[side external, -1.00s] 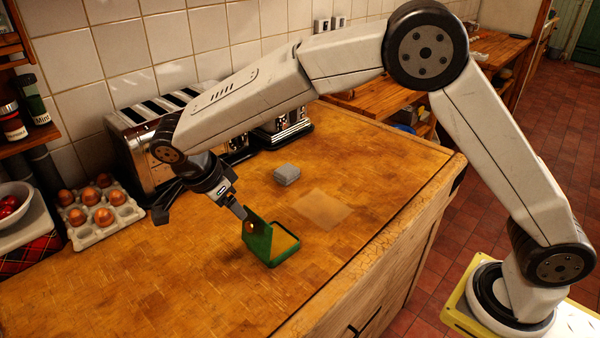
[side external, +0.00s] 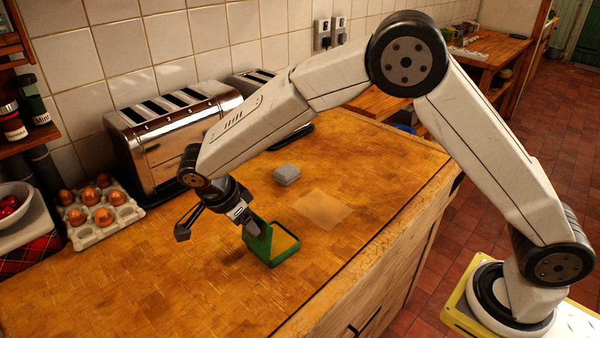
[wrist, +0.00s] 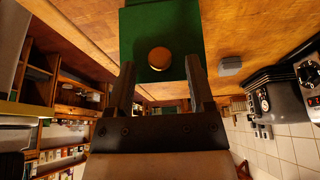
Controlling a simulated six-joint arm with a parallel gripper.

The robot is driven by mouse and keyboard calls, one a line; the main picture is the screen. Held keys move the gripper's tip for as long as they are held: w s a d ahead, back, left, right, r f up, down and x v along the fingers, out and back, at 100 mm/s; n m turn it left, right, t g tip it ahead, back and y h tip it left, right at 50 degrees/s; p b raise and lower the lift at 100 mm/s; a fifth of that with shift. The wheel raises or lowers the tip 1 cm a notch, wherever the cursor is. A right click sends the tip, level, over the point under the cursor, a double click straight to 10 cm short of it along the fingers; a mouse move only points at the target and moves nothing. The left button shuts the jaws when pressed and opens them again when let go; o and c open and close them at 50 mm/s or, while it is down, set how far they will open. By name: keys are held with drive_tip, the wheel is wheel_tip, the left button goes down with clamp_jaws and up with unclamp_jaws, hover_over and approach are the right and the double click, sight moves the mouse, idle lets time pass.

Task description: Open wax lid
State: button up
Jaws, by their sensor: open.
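The wax tin is a small green box (side external: 284,252) on the wooden worktop, with yellow-orange wax (side external: 282,240) inside. Its green lid (side external: 260,246) stands raised, roughly upright, at the tin's left side, so the wax shows. My gripper (side external: 250,231) is at the lid's outer face and hides part of it. In the wrist view the lid (wrist: 160,22) fills the top centre, with a round brownish knob (wrist: 159,58) on it. My open fingers (wrist: 160,66) lie either side of the knob. I cannot tell whether they touch the lid.
A grey block (side external: 286,174) and a flat brown sheet (side external: 323,209) lie behind and right of the tin. A toaster (side external: 170,140) stands against the tiled wall. An egg tray (side external: 98,235) and a bowl (side external: 20,222) are at the left. The front worktop is clear.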

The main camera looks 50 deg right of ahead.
drive_tip(key=shift+d+f, duration=0.25)
drive_tip(key=shift+f, duration=0.3)
clamp_jaws()
idle(1.1)
